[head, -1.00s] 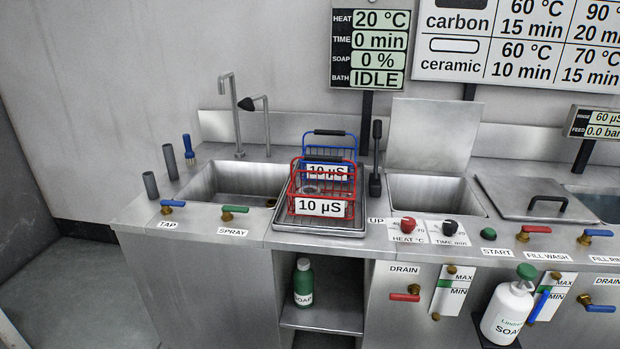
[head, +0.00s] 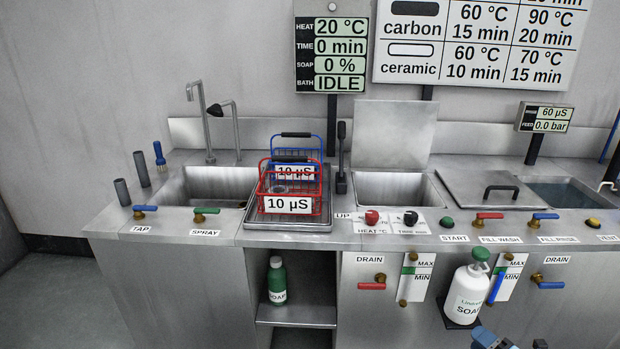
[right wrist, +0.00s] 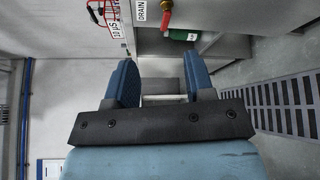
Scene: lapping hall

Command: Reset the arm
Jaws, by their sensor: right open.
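My right gripper (head: 510,343) just enters the head view at the bottom right edge, in front of the bench and below the white soap bottle. In the right wrist view my right gripper (right wrist: 160,78) shows two blue fingers spread apart with nothing between them. The view is turned on its side, with the bench front and floor beyond the fingers. My left gripper is in neither view.
A red basket (head: 262,186) and a blue basket (head: 316,146) stand on a tray between the sink (head: 200,188) and the open bath (head: 400,190). A white soap bottle (head: 467,295) sticks out from the bench front, close to my right gripper.

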